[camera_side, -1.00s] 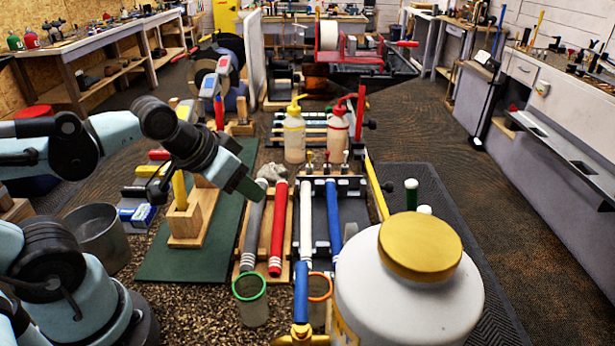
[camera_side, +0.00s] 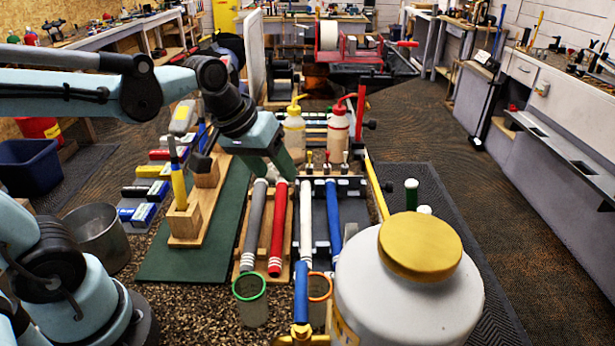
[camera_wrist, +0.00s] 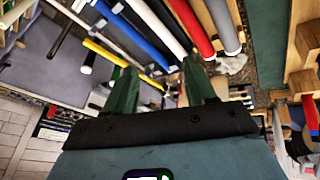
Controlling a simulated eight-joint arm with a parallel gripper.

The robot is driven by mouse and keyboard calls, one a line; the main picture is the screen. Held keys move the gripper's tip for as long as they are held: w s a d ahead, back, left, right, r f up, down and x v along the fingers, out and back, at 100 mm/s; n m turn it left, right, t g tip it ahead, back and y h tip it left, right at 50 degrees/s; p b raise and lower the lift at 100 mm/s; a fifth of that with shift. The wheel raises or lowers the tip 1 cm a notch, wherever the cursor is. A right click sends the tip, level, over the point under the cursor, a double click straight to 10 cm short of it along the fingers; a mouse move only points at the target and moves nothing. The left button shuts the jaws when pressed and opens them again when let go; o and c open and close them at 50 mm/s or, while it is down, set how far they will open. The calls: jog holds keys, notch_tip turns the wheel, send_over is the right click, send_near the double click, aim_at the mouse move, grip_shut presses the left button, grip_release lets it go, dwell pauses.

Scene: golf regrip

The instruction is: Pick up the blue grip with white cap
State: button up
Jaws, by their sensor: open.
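The blue grip with a white cap (camera_side: 333,218) lies lengthwise in the dark tray, rightmost in the row of grips in the side view. In the wrist view a blue grip (camera_wrist: 128,30) runs diagonally at the upper left, beyond my fingers. My gripper (camera_side: 287,170) is above the far end of the rack, near the red and grey grips and left of the blue one. In the wrist view my gripper (camera_wrist: 162,85) shows two green fingers apart with nothing between them.
A grey grip (camera_side: 254,225), a red grip (camera_side: 278,228) and a white grip (camera_side: 305,225) lie left of the blue one. A large white jar (camera_side: 408,295) with a gold lid stands close at front right. A green-rimmed cup (camera_side: 249,300) stands in front.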

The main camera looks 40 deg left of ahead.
aim_at(332, 212)
jog(key=w+d+f+n+g+h, duration=0.25)
jog(key=w+n, duration=0.25)
jog(key=w, duration=0.3)
jog(key=shift+y, duration=0.45)
jog(key=x, duration=1.2)
jog(key=shift+w+a, duration=0.2)
jog(key=shift+a, duration=0.1)
jog(key=shift+c, duration=0.3)
grip_shut()
